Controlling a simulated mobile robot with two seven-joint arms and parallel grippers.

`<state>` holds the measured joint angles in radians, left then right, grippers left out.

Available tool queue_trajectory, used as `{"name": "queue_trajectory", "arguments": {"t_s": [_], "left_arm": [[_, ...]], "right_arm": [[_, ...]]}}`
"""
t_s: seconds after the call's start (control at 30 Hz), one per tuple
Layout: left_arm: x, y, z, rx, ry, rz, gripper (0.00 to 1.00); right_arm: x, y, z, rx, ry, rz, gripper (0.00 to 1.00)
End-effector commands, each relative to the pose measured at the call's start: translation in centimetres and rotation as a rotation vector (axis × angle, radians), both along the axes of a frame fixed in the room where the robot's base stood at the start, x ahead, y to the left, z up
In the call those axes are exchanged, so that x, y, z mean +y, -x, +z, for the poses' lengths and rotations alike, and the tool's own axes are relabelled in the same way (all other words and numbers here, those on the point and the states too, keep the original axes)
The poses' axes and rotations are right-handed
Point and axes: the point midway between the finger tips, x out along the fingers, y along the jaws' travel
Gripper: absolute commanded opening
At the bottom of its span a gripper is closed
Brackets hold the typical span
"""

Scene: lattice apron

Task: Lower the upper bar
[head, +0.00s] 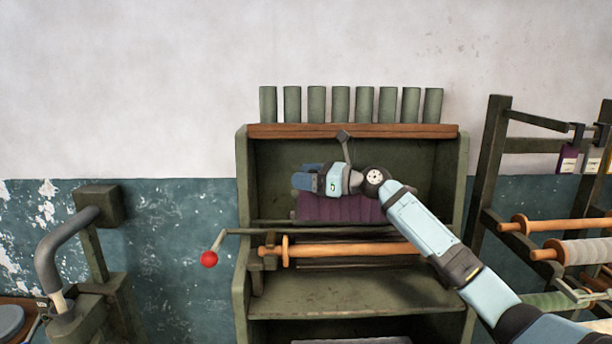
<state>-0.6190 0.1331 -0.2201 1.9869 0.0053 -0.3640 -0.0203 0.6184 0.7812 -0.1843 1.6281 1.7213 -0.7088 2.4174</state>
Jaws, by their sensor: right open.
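The green wooden frame (242,190) stands against the wall. Thin dark horizontal bars (300,231) cross it below a purple cloth (325,208); I cannot tell for certain which is the upper bar. A crank arm with a red ball (208,259) sticks out left of the frame at the level of these bars. My right gripper (312,181) is open in front of the upper part of the cloth, above the bars. Its fingertips are hard to make out, and its arm hides the right ends of the bars. My left gripper is not in view.
A wooden roller (350,249) lies below the bars. Several green cylinders (340,104) stand on the frame's top shelf (350,131). A dark rack (488,160) with spools (585,252) stands close on the right. A machine with a curved grey pipe (55,250) is at left.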

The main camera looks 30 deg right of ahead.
Motion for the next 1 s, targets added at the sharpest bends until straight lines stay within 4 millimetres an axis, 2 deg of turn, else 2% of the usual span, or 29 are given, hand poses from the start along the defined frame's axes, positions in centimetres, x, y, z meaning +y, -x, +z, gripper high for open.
{"name": "queue_trajectory", "arguments": {"t_s": [0.03,0.3,0.67,1.0], "left_arm": [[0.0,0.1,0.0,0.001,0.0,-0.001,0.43],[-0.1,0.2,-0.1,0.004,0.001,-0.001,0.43],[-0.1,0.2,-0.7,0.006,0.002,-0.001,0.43],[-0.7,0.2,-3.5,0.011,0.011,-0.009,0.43]], "right_arm": [[0.0,0.0,0.0,0.0,0.0,0.0,0.61],[0.0,0.0,0.0,0.0,0.0,0.0,0.0],[0.5,0.7,-0.6,-0.041,0.023,0.003,0.0],[2.4,3.7,-3.3,-0.243,0.146,0.005,0.0]]}}
